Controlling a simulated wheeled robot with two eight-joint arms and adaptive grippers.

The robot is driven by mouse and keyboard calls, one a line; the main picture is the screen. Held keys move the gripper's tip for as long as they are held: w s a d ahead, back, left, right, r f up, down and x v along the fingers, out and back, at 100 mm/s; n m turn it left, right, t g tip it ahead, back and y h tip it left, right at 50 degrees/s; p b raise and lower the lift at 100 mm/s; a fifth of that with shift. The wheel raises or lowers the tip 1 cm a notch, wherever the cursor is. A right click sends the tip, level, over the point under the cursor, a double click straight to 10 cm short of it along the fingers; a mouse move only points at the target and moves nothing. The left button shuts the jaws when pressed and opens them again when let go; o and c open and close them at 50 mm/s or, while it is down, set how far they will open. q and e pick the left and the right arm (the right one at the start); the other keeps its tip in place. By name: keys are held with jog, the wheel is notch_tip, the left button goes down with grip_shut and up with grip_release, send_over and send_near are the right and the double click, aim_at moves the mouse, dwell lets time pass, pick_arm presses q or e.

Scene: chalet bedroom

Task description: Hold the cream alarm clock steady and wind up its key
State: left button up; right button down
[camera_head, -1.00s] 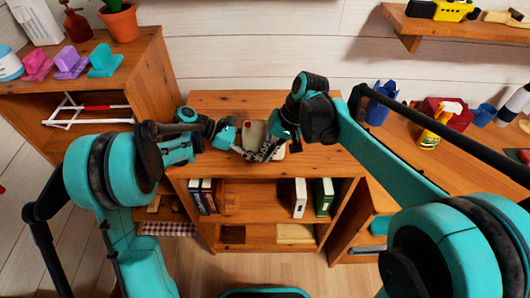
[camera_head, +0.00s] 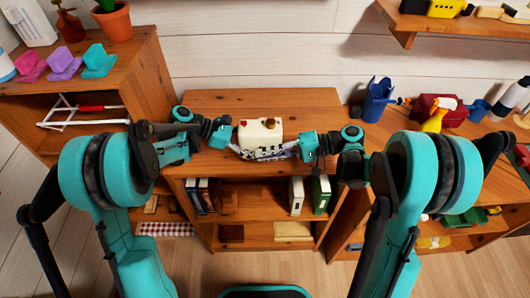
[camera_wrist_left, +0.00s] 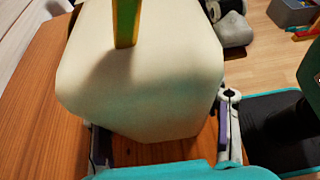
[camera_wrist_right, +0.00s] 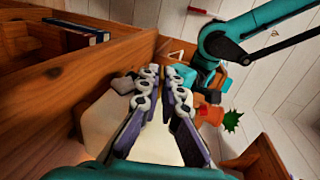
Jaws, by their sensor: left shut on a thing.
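The cream alarm clock (camera_head: 257,131) stands on top of the wooden bookshelf; its pale body fills much of the left wrist view (camera_wrist_left: 150,75). A yellow-green upright piece (camera_wrist_left: 126,22) shows on it. My left gripper (camera_head: 240,150) is shut on the clock, with a finger on either side of the body. My right gripper (camera_head: 290,150) is at the clock's right side in the head view. I cannot clearly make out the key.
The bookshelf top (camera_head: 305,103) is clear behind the clock. Books (camera_head: 320,194) stand on the shelf below. A left cabinet holds coloured stands (camera_head: 64,63) and a plant pot (camera_head: 114,24). On the right are a blue container (camera_head: 378,100) and a red box (camera_head: 438,106).

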jog(key=shift+f+y, duration=0.25)
jog(key=shift+y, duration=1.45)
jog(key=c, duration=1.7)
grip_release()
jog(key=d, duration=0.4)
jog(key=d+f, duration=0.1)
jog(key=d, duration=0.7)
jog(key=shift+f, duration=0.15)
